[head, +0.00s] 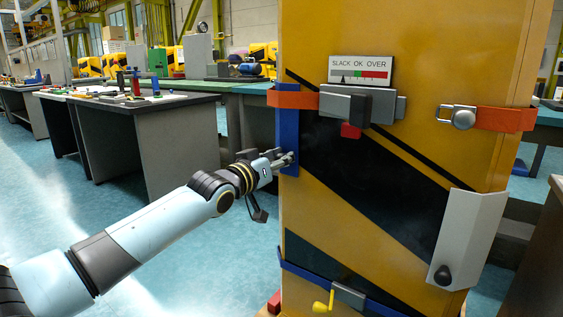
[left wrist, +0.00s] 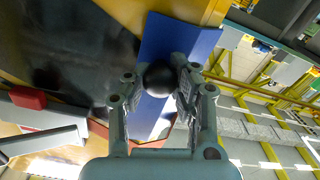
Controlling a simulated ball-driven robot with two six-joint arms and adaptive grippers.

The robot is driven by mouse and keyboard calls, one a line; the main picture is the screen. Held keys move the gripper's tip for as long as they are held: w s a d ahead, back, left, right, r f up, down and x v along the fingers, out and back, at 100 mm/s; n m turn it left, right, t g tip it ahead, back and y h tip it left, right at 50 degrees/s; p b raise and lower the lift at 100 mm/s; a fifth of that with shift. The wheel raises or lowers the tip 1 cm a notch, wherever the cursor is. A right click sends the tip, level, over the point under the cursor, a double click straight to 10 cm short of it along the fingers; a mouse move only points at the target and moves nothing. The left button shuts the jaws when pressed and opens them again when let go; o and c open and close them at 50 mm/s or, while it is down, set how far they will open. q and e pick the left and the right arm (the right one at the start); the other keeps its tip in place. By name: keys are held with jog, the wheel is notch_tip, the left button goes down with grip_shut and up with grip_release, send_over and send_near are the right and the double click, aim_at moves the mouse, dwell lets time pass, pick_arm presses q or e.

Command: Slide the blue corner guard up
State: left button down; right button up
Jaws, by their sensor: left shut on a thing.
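The blue corner guard (head: 288,125) stands upright along the left front edge of the yellow block. Its upper part meets the orange strap (head: 293,99). In the left wrist view the guard (left wrist: 184,42) runs behind my fingers and carries a round black knob (left wrist: 160,79). My left gripper (head: 284,160) reaches in from the left at the guard's lower part and is shut on the knob, one finger on each side. In the head view the fingers hide the knob. My right gripper is not in view.
A grey ratchet (head: 358,104) sits on the strap under a SLACK OK OVER gauge (head: 360,70). A buckle (head: 457,116) and a light grey guard (head: 468,235) with a black knob are at the right. A blue strap with a yellow crank (head: 323,303) lies below. Benches stand behind left.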

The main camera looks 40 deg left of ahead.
pick_arm(q)
jog(key=shift+r, duration=0.2)
jog(key=c, duration=1.6)
grip_release()
jog(key=o, duration=0.4)
jog(key=shift+s+r, duration=0.1)
jog(key=shift+s, duration=0.05)
jog(key=shift+o, duration=1.1)
jog(key=s, duration=1.2)
